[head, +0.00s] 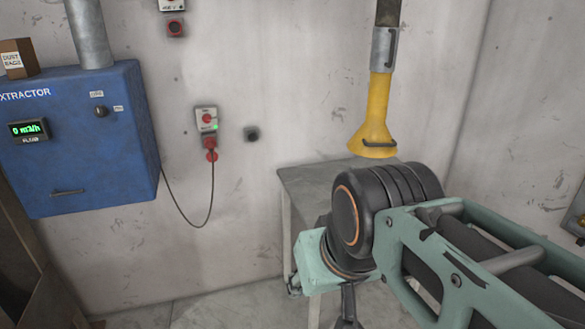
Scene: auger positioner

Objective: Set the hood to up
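The yellow hood (371,122) hangs at the end of a vertical duct, right of centre in the head view. It flares toward its lower rim, where a dark handle (379,144) is fixed. A grey metal sleeve (383,50) with its own handle sits above it. My gripper (347,318) is below the hood, at the bottom edge of the picture, apart from it. Only a dark part of my gripper shows beneath my teal wrist link, so its fingers and opening cannot be made out.
A grey table (304,183) stands below the hood, partly hidden by my arm. A blue extractor box (85,150) with a display (29,129) and a knob (101,111) hangs at left.

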